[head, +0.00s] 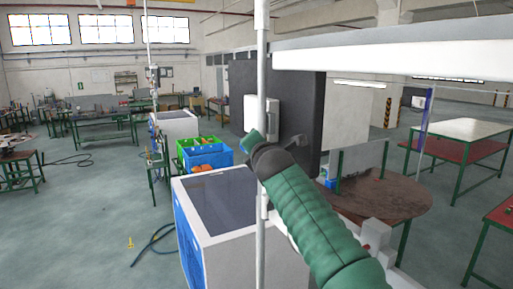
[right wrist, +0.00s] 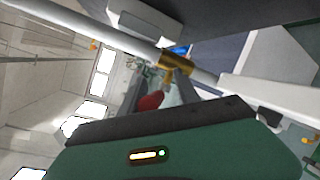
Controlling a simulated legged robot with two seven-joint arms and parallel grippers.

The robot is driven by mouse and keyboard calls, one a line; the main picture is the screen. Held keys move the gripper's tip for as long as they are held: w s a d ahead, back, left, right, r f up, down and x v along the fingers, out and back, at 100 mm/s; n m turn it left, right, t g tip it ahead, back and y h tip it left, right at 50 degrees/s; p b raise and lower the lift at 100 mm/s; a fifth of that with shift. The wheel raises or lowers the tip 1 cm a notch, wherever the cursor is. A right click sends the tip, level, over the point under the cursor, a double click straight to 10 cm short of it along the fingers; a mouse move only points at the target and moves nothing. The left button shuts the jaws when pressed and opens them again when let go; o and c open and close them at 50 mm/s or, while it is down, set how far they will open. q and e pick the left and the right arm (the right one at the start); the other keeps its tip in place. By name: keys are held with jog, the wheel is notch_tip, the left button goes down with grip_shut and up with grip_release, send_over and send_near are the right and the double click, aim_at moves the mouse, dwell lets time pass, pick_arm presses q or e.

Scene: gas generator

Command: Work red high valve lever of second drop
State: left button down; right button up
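A pale vertical pipe (head: 262,60) stands close in front of me in the head view. In the right wrist view the same kind of pipe (right wrist: 90,25) runs slantwise and carries a brass valve body (right wrist: 177,65). A red piece, apparently the valve lever (right wrist: 150,101), shows just below the brass in that view, between dark and grey parts of my gripper. My right gripper (head: 264,143) is at the pipe, its green arm coming from the lower right. The arm's end hides the valve in the head view. Whether the fingers touch the lever is unclear. My left gripper is out of view.
A white cabinet with a dark top (head: 222,198) stands behind the pipe. Green and blue crates (head: 207,156) are beyond it. A round brown table (head: 375,196) stands to the right. Open floor (head: 80,220) lies to the left.

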jog(key=s+d+r+b, duration=0.1)
jog(key=s+r+b, duration=0.1)
jog(key=s+b, duration=0.7)
jog(key=s, duration=0.7)
jog(key=shift+s+b, duration=0.2)
jog(key=shift+b, duration=0.1)
jog(key=shift+w, duration=0.1)
jog(key=shift+c, duration=0.4)
